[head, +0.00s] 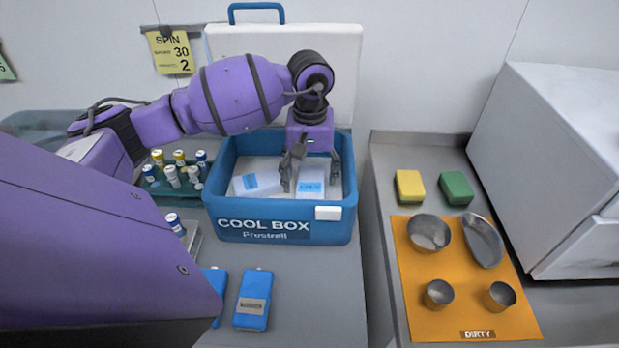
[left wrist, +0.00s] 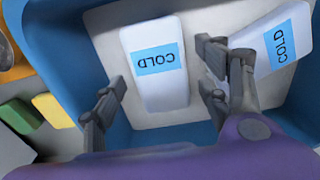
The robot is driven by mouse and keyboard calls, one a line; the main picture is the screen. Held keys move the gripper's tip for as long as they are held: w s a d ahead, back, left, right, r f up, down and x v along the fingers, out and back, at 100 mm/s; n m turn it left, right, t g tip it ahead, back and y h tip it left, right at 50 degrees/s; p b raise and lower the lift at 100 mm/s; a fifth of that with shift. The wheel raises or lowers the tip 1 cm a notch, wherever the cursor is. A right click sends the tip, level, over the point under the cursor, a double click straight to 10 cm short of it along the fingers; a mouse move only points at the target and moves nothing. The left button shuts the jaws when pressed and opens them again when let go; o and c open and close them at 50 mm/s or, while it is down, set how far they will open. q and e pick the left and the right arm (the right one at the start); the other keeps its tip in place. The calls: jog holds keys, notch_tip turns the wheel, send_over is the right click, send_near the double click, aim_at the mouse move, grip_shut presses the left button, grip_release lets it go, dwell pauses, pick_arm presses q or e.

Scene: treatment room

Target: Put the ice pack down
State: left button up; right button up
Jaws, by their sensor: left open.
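Two white ice packs with light-blue COLD labels lie inside the blue cool box (head: 285,228). One ice pack (head: 311,182) is at the right and shows in the left wrist view (left wrist: 157,90). The other ice pack (head: 247,185) lies tilted at the left; it also shows in the left wrist view (left wrist: 272,50). My left gripper (head: 311,170) points down into the box over the right pack. Its fingers are spread, one on each side of that pack (left wrist: 160,95), with gaps visible. My right gripper is not in view.
The box's white lid (head: 340,85) stands open behind. A rack of capped vials (head: 170,190) is at the left. Blue labelled packs (head: 253,300) lie in front. At the right are yellow (head: 410,186) and green (head: 455,187) sponges and an orange mat (head: 460,305) with metal bowls.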

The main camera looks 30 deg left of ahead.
aim_at(309, 181)
pick_arm(q)
notch_tip(309, 181, up, 11)
jog(key=b, duration=0.1)
jog(key=shift+s+a, duration=0.1)
dwell(0.4)
